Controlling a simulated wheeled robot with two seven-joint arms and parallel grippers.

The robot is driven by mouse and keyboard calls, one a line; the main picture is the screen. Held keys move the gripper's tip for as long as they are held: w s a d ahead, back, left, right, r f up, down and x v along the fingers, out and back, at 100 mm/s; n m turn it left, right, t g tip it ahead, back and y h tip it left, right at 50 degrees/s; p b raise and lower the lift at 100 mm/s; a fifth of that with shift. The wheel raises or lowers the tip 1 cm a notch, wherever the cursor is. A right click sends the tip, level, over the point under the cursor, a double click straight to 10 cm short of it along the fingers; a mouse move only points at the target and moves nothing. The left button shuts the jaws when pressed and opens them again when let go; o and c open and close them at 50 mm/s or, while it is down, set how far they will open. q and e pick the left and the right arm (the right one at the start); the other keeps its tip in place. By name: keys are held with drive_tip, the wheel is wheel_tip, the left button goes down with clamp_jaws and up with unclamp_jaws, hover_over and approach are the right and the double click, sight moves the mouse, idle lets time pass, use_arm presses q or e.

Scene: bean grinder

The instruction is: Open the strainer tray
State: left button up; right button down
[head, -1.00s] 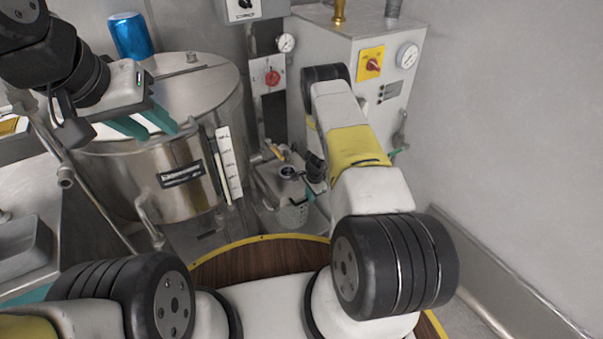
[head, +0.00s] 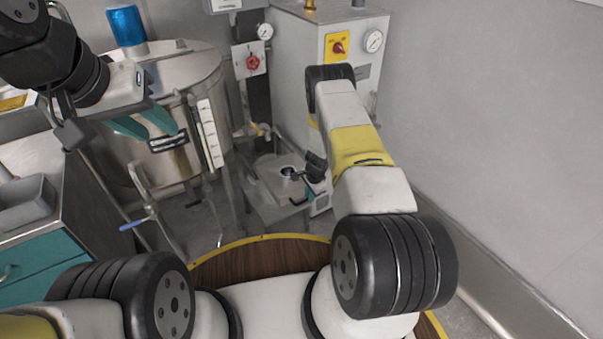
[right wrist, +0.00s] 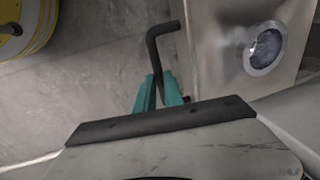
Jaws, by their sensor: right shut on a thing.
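The strainer tray (head: 268,165) is a metal tray low beside the steel drum, with a round opening (head: 288,172) in its top. In the right wrist view, a metal top (right wrist: 235,70) with a round opening (right wrist: 265,48) lies to the right. My right gripper (right wrist: 160,92) is shut on a dark, bent rod handle (right wrist: 153,45), whose end sticks out past the fingers. In the head view my right gripper (head: 309,191) is beside the tray's right side, mostly hidden by my wrist. My left gripper (head: 158,134) is open and empty in front of the drum.
The steel drum (head: 175,75) stands behind my left gripper, with a blue can (head: 126,25) on top. A grey machine cabinet (head: 300,60) stands behind my right arm. A counter with teal drawers (head: 40,265) is at left. Bare floor shows in front of the tray.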

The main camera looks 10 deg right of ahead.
drive_tip(key=shift+s+d, duration=0.1)
drive_tip(key=shift+s, duration=0.25)
drive_tip(key=c, duration=1.5)
unclamp_jaws()
drive_tip(key=shift+o, duration=0.2)
drive_tip(key=shift+r, duration=0.1)
wheel_tip(320, 180, up, 8)
drive_tip(key=s, duration=0.1)
drive_tip(key=shift+s+d+f, duration=0.2)
drive_tip(key=shift+d+f, duration=0.05)
